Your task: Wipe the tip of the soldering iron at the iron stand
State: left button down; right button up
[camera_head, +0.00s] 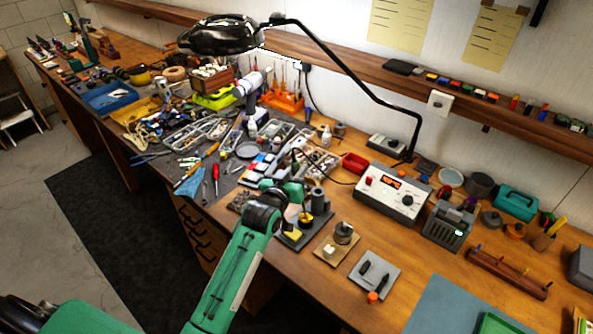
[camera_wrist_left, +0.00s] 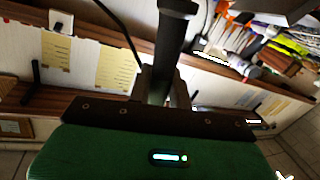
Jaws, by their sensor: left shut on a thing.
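My left arm comes in from below in the head view, with its green hand and gripper (camera_head: 296,183) over the bench beside the iron stand (camera_head: 317,200). The stand has a dark base, an upright dark holder and a yellow sponge (camera_head: 293,235). In the left wrist view the left gripper (camera_wrist_left: 166,88) is shut on a dark, thick rod, which looks like the soldering iron's handle (camera_wrist_left: 174,35). The iron's tip is hidden in both views, so I cannot tell whether it touches the sponge. My right gripper is not in view.
A soldering station (camera_head: 391,196) with an orange display stands right of the stand, and a dark cable runs towards it. A wooden block with a round dark item (camera_head: 343,234) and a grey pad (camera_head: 374,276) lie nearby. A lamp arm (camera_head: 350,78) arches above the crowded bench.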

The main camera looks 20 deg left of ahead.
aim_at(297, 161)
pick_arm(q)
jog(key=shift+r, duration=0.1)
dwell(0.4)
notch_tip(297, 161, up, 6)
jog(key=p, duration=0.6)
dwell(0.4)
